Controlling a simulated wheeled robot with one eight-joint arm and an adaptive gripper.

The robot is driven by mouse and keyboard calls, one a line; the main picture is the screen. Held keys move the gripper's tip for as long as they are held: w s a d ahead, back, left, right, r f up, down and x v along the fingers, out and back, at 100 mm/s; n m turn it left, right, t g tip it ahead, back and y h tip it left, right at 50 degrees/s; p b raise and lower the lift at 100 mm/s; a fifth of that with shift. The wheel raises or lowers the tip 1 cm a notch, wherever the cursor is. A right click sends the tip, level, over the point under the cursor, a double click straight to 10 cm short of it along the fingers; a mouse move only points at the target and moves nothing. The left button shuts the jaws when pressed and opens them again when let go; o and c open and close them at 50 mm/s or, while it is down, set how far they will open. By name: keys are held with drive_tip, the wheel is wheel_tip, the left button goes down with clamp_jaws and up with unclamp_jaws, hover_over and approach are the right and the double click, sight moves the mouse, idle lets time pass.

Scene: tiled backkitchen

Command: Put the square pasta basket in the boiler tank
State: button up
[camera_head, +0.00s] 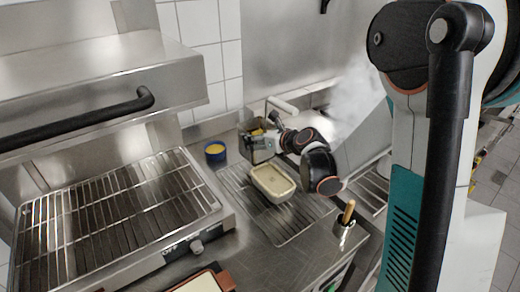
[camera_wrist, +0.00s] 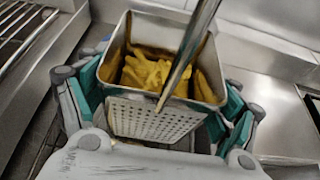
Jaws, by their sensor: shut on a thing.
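The square pasta basket (camera_head: 257,154) is a metal box with a long handle (camera_head: 283,105). In the wrist view the basket (camera_wrist: 155,118) has a perforated front wall and holds yellow pasta, and its handle crosses the picture. My gripper (camera_head: 268,142) has its teal fingers on both sides of the basket and is shut on it. The basket is near the back of the counter; I cannot tell whether it touches the surface. Steam rises behind my arm at the right, over the boiler area. The boiler tank's opening is mostly hidden by my arm.
A rectangular cream container (camera_head: 272,183) stands on a wire rack (camera_head: 290,225). A grill with an open hood (camera_head: 120,215) fills the left. A wooden-handled tool (camera_head: 347,213) stands at the front right. A tiled wall bounds the back.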

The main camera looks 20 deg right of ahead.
drive_tip(key=shift+f+b, duration=0.7)
drive_tip(key=shift+f, duration=1.4)
drive_tip(key=shift+f, duration=0.2)
drive_tip(key=o, duration=1.3)
drive_tip(key=shift+o, duration=0.2)
drive_tip(key=shift+r, duration=0.1)
drive_tip(key=shift+r, duration=0.1)
